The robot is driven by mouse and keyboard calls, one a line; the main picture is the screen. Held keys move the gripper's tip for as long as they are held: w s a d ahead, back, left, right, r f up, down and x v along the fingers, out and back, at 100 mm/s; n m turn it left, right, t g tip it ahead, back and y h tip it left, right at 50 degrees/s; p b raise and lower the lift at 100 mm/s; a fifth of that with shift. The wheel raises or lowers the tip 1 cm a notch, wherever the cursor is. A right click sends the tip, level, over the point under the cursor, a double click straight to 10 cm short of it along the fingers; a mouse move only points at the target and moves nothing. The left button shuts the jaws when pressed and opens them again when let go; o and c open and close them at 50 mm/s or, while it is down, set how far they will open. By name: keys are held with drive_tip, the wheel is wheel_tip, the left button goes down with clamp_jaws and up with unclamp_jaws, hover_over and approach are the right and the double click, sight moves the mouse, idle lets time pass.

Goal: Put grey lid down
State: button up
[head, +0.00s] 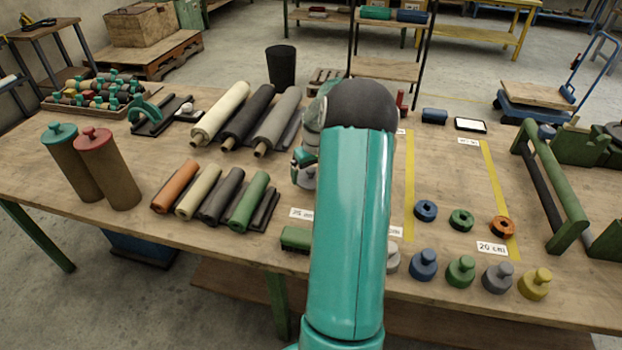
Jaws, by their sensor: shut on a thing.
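My gripper (303,160) is at the middle of the table, partly hidden behind my own teal arm. It is shut on a grey lid (306,180), of which only the left part shows below the fingers. I cannot tell whether this lid touches the table. Another grey knobbed lid (497,278) stands upright in the front row at the right, between a green lid (461,271) and a yellow lid (535,284).
Short rolls, including an orange one (175,187), lie left of my gripper, with long rolls (221,113) behind. Two capped tubes (107,168) stand at the left. Small blue, green and orange rings (502,226) lie right. A green rack (553,190) stands at far right.

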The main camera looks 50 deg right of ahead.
sight(311, 178)
drive_tip(key=shift+w+d+f, duration=0.15)
drive_tip(key=shift+f, duration=1.7)
drive_tip(key=shift+f, duration=0.15)
drive_tip(key=o, duration=0.6)
drive_tip(key=shift+d, duration=0.1)
